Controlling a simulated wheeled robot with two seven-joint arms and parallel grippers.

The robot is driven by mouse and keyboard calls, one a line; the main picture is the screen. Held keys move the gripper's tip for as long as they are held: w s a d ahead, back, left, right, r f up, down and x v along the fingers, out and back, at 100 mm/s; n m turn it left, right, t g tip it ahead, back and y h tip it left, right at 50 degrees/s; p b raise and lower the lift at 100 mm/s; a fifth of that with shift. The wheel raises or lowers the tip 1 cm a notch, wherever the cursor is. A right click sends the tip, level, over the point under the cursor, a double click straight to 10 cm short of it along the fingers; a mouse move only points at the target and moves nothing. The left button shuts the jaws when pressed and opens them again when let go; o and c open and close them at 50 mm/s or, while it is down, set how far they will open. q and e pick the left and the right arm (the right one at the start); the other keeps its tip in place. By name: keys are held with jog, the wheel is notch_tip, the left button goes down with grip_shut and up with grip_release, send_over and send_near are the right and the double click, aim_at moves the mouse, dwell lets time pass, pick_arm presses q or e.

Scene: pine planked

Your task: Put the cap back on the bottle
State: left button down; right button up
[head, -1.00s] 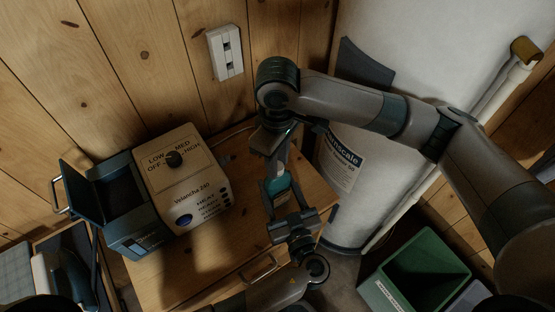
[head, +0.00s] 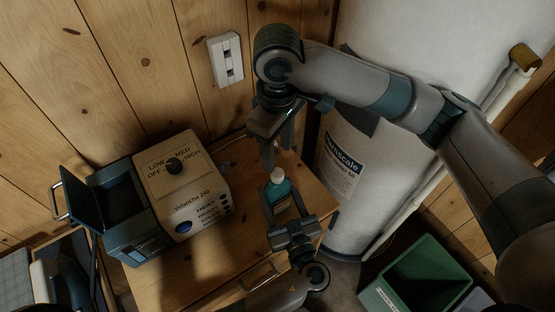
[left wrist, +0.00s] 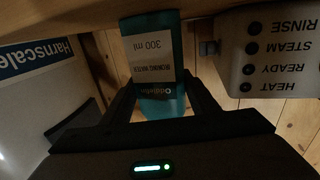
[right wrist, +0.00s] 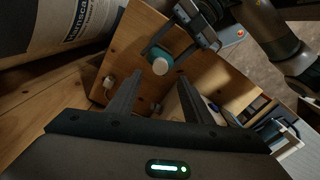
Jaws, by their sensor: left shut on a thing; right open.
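The teal bottle (head: 279,193) stands upright on the wooden cabinet top, its label reading ironing water in the left wrist view (left wrist: 150,60). My left gripper (head: 284,212) is shut on the bottle's body from the front. My right gripper (head: 273,152) is open and empty above and behind the cap, apart from it. In the right wrist view the cap lies beyond its spread fingers.
A blue and cream steam unit (head: 180,180) with a knob stands left of the bottle on the wooden cabinet (head: 235,262). A white tank (head: 355,150) stands close on the right. A green bin (head: 420,270) is at lower right.

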jog(key=shift+r, duration=2.4)
pick_arm(q)
jog(key=c, duration=0.6)
grip_release()
jog(key=shift+f, duration=0.1)
pick_arm(e)
jog(key=shift+f, duration=0.15)
